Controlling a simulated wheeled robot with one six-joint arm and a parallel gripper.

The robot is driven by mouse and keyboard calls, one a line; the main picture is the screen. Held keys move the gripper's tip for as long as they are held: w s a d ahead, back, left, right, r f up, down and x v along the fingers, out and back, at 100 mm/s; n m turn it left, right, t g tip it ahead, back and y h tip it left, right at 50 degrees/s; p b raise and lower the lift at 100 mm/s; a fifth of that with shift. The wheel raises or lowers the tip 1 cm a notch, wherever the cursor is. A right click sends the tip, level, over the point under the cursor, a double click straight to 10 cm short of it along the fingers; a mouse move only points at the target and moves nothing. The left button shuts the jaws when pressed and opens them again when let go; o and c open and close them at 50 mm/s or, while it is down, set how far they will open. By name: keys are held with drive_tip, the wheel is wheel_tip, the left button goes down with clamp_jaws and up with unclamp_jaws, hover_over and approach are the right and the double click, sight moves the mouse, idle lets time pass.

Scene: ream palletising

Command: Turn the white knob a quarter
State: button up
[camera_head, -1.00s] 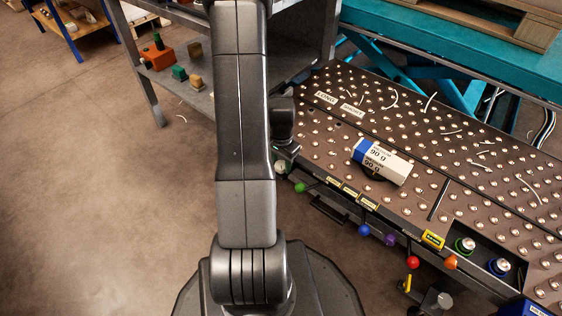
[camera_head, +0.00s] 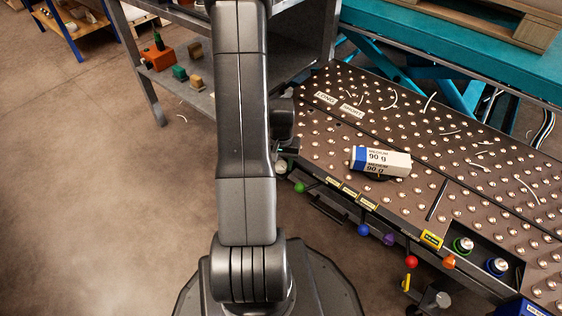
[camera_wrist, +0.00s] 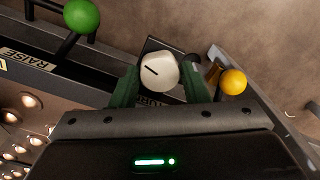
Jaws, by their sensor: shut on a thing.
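The white knob (camera_wrist: 159,71) has a dark pointer line, which slants down to the right in the wrist view. My gripper (camera_wrist: 161,80) is shut on it, with a green finger on each side. In the head view the knob (camera_head: 281,167) shows small at the left front edge of the ball table, next to my gripper (camera_head: 287,154), which is partly hidden by my arm. A label beneath the knob is mostly covered.
A green ball (camera_wrist: 82,15) and a yellow ball (camera_wrist: 233,82) flank the knob. A white and blue ream (camera_head: 385,161) lies on the ball table (camera_head: 460,185). Several coloured ball handles line its front edge. A grey shelf (camera_head: 190,95) stands behind; floor at left is clear.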

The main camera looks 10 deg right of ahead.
idle(0.4)
drive_tip(key=o, duration=1)
drive_tip(key=shift+c, duration=0.2)
